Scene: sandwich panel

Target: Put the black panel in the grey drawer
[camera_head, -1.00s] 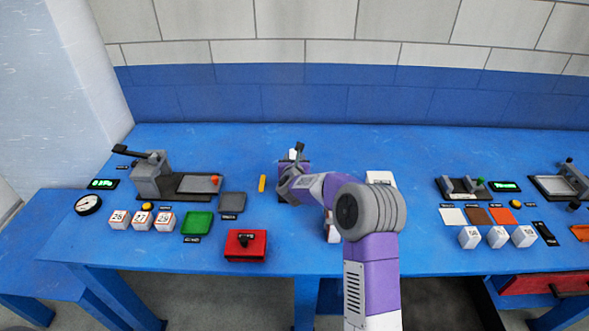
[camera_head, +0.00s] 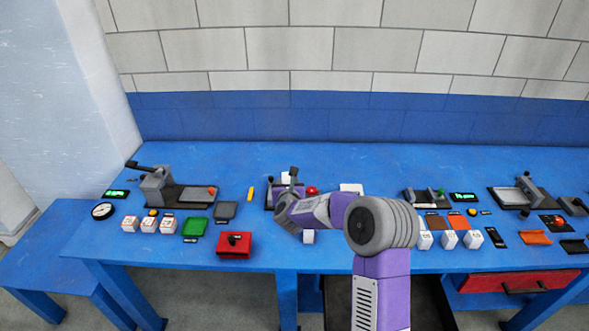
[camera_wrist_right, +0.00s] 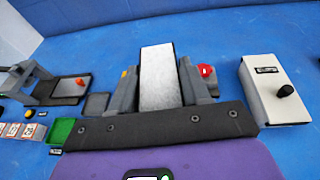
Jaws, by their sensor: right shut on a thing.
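My right gripper (camera_head: 288,184) is over the middle of the table, mostly hidden behind its own arm. In the right wrist view its two grey fingers (camera_wrist_right: 159,83) stand on either side of a pale grey slab (camera_wrist_right: 157,60) and are shut on it. The slab's top shows white in the head view (camera_head: 287,177). I see no clearly black face on it, so I cannot tell whether it is the black panel. A dark grey shape (camera_head: 432,307) shows below the table's front edge; I cannot tell whether it is the grey drawer. My left gripper is not in view.
A white box with a black knob (camera_wrist_right: 275,90) stands right of the gripper. A red button (camera_head: 312,190) and a yellow bar (camera_head: 250,194) are near. A red box (camera_head: 235,246) sits at the front, a red drawer (camera_head: 520,283) at right. The table's back (camera_head: 330,155) is clear.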

